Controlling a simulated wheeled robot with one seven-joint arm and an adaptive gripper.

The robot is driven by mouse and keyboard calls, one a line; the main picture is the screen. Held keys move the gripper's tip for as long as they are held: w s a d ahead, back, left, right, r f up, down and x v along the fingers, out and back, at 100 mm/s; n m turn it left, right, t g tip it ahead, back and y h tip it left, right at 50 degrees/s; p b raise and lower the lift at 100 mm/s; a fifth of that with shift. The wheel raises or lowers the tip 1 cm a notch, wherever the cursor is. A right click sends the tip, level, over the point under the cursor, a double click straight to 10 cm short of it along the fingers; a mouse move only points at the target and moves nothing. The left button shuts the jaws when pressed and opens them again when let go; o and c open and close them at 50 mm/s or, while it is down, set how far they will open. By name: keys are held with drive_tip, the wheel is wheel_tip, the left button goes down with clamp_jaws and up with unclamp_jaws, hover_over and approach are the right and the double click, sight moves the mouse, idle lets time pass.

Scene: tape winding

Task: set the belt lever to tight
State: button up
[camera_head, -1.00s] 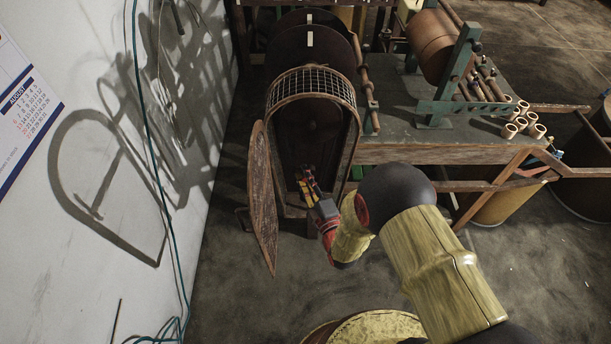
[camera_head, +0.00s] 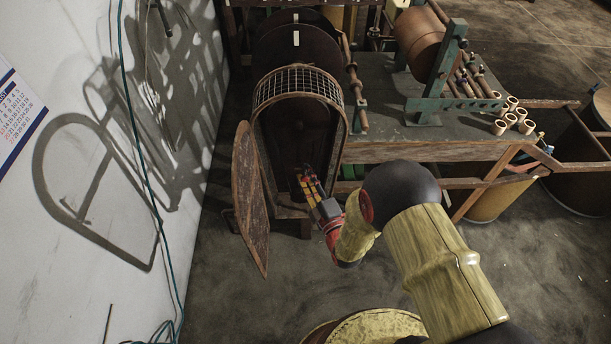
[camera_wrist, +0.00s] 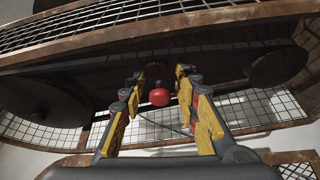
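A red knob (camera_wrist: 159,97), which looks like the end of the belt lever, shows in the wrist view between and beyond the fingertips of my gripper (camera_wrist: 160,82). My gripper is open, with a yellow-faced finger on each side of the knob; I cannot tell how far beyond the tips the knob lies. In the head view my gripper (camera_head: 307,182) is at the lower opening of the arched wooden housing (camera_head: 343,135). The lever does not show clearly there. The rest of the lever is mostly dark or hidden in the wrist view.
The open wooden door (camera_head: 250,200) stands left of my gripper. Wire mesh (camera_head: 298,84) covers the housing top. A workbench (camera_head: 420,150) with a winding drum (camera_head: 418,38) stands to the right. The white wall (camera_head: 90,200) is at left. Floor in front is clear.

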drive_tip(key=shift+s+a, duration=0.1)
drive_tip(key=v, duration=1.1)
drive_tip(key=shift+s, duration=0.4)
drive_tip(key=shift+s+d+f, duration=0.1)
drive_tip(key=shift+d, duration=0.1)
